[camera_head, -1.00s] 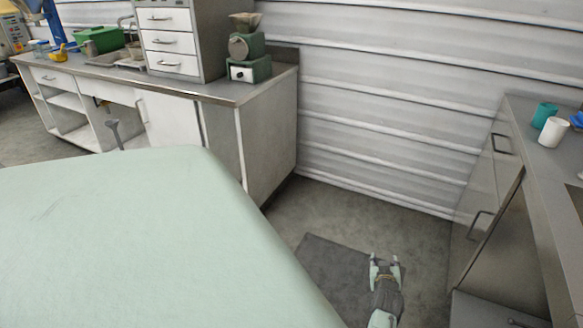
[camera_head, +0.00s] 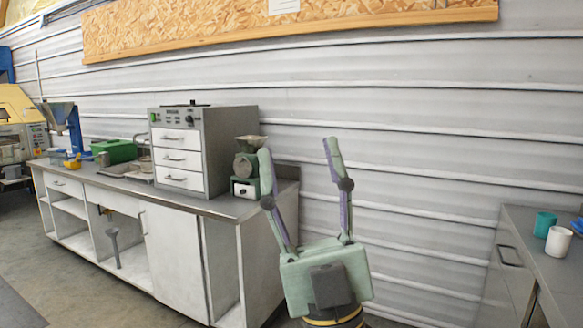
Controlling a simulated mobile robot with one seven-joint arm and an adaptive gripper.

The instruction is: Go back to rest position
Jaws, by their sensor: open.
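My gripper (camera_head: 300,160) stands upright in the lower middle of the head view. Its two pale green fingers point up and are spread wide apart, with nothing between them. It is in front of the ribbed wall and the right end of the long workbench. The left finger overlaps the edge of a small green machine (camera_head: 247,165) in the picture.
The workbench (camera_head: 218,207) at left carries a grey drawer cabinet (camera_head: 228,150) and a green box (camera_head: 117,151). A counter (camera_head: 530,224) at right holds a teal cup (camera_head: 544,223) and a white cup (camera_head: 558,241). A yellow machine (camera_head: 15,105) stands at far left.

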